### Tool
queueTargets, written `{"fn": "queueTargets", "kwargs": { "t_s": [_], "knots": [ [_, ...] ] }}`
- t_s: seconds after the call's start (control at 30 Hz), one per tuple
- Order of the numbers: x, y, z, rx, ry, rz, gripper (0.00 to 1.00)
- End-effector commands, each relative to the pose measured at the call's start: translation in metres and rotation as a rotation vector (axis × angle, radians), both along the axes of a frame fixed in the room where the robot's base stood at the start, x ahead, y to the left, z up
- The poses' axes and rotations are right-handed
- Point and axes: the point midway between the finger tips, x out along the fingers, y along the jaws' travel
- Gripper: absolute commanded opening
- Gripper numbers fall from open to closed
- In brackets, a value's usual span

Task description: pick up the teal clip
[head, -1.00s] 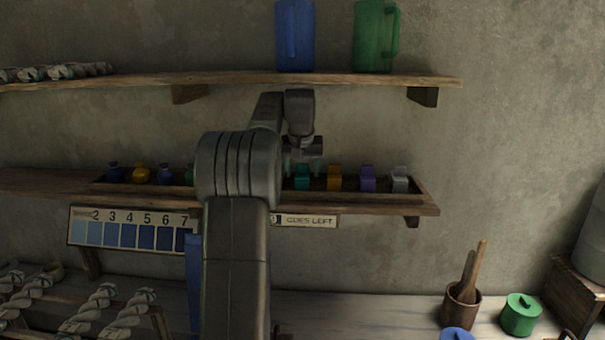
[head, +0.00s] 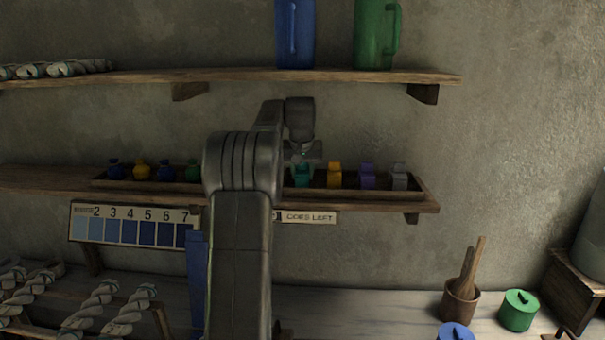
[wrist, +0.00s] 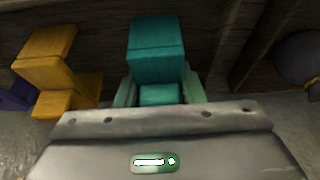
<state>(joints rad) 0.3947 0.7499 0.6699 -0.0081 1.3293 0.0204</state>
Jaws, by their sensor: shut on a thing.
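The teal clip (head: 302,174) sits in the long wooden tray on the middle shelf, in line with the other clips. It fills the middle of the wrist view (wrist: 157,52), with a blocky upper part and a smaller step in front. My gripper (head: 302,162) is over it from above. In the wrist view its two pale green fingertips (wrist: 158,93) stand on the left and right sides of the teal clip, shut on it. The clip's lower part is hidden behind the gripper body.
The yellow clip (head: 334,175) stands just right of the teal one, then a purple clip (head: 367,176) and a grey clip (head: 399,176). Small bottles (head: 140,170) stand in the tray's left part. The upper shelf (head: 350,78) runs above, holding blue and green jugs.

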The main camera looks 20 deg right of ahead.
Motion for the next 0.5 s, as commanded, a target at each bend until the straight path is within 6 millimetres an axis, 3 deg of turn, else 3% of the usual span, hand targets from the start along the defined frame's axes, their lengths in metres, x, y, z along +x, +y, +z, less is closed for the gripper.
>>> {"fn": "queueTargets", "kwargs": {
  "t_s": [0.27,0.5],
  "knots": [
    [0.0,0.0,0.006,-0.001,-0.002,0.0,0.13],
    [0.001,0.0,0.031,-0.001,-0.003,0.0,0.13]
  ]
}}
